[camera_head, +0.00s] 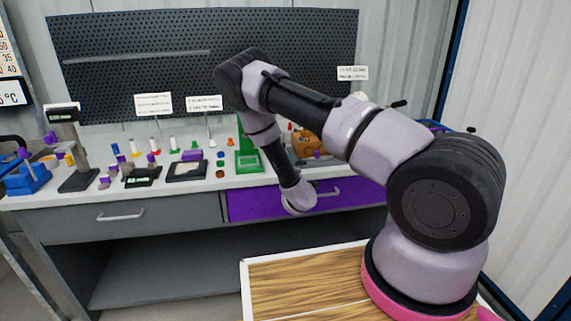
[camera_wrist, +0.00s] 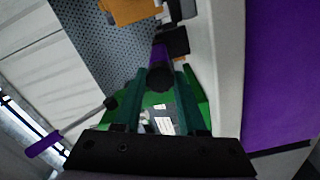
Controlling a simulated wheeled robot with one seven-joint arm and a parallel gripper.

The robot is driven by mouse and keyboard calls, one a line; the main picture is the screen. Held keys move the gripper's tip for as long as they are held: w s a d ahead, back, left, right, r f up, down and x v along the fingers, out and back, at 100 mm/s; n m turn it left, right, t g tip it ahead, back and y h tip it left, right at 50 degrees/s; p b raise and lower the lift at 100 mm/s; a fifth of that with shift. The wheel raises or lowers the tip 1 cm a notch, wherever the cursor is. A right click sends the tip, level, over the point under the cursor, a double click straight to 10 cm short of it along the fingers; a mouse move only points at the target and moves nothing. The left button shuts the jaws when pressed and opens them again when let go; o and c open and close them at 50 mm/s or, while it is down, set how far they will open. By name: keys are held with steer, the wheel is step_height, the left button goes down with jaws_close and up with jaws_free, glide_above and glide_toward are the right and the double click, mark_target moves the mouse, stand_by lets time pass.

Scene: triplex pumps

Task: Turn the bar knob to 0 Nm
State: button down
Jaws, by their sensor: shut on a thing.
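In the wrist view, my gripper (camera_wrist: 160,85) has its two dark green fingers on either side of a dark round knob (camera_wrist: 160,77), with a purple part just beyond it. The gripper is shut on this knob. The knob's setting and any Nm scale cannot be read. In the head view, my arm reaches to the bench front, and its wrist end hangs before the purple drawer. The fingers and knob cannot be made out there.
A rod with a purple handle (camera_wrist: 43,145) lies left in the wrist view. In the head view, a green stand (camera_head: 248,158) and an orange rounded object (camera_head: 307,143) stand near my arm. Several small parts crowd the left bench. The purple drawer (camera_head: 240,205) is below.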

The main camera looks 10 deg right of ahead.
steer(key=shift+n, duration=0.6)
steer(key=shift+c, duration=2.3)
jaws_free()
steer(key=s, duration=1)
steer(key=shift+s, duration=0.4)
